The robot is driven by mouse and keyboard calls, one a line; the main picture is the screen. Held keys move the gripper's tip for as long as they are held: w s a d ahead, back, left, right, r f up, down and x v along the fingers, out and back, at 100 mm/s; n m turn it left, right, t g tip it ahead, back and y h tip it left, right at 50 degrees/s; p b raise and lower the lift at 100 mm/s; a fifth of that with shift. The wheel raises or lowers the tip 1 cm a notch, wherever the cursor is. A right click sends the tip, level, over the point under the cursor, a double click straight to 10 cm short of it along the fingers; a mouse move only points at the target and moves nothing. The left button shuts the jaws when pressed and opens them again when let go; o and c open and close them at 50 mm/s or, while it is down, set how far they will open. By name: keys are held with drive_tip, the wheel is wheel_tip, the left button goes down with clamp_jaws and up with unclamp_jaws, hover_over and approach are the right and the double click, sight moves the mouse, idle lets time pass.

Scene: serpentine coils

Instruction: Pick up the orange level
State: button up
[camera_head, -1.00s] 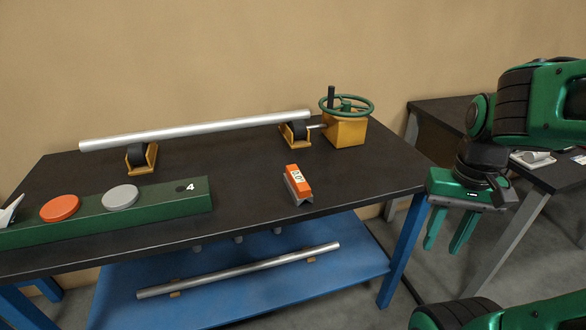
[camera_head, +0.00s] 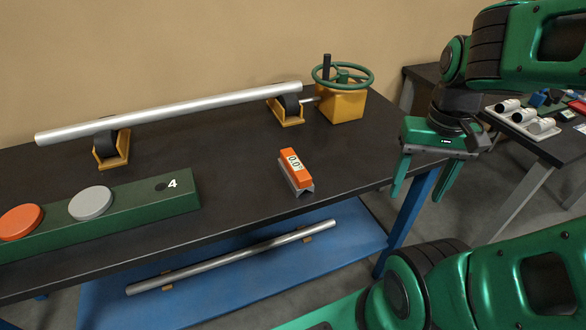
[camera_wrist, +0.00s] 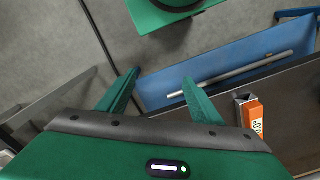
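The orange level (camera_head: 294,165) has a white display reading 0.0° and rests on a grey V-shaped block (camera_head: 301,188) near the right front of the dark table. It also shows in the wrist view (camera_wrist: 253,116), to the right of the fingers. My gripper (camera_head: 419,195) is to the right of the level, beyond the table's right edge, pointing down. Its two green fingers are apart with nothing between them. In the wrist view my gripper (camera_wrist: 155,85) is over the floor and the blue lower shelf.
A silver tube (camera_head: 180,112) lies across two roller stands behind the level. A yellow box with a green handwheel (camera_head: 342,77) stands at the back right. A green bar with discs (camera_head: 130,212) lies at left. A second table (camera_head: 545,140) holds several parts.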

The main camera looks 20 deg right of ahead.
drive_tip(key=w+a+r+n, duration=0.1)
drive_tip(key=w+a+n, duration=0.1)
drive_tip(key=w+a, duration=0.3)
drive_tip(key=w+a+r+n, duration=0.1)
drive_tip(key=w+a+n, duration=0.1)
drive_tip(key=w+a, duration=0.4)
drive_tip(key=w+a+r+n, duration=0.1)
drive_tip(key=w+a, duration=0.4)
drive_tip(key=w, duration=0.6)
drive_tip(key=shift+a+r+n, duration=0.2)
drive_tip(key=shift+r+n, duration=0.15)
drive_tip(key=shift+n, duration=0.15)
hover_over(295, 162)
drive_tip(key=f, duration=0.5)
drive_tip(key=shift+s, duration=0.2)
drive_tip(key=shift+w+f, duration=0.15)
drive_tip(key=shift+f, duration=2.75)
drive_tip(key=c, duration=1.3)
drive_tip(key=shift+c, duration=0.2)
drive_tip(key=shift+r, duration=0.2)
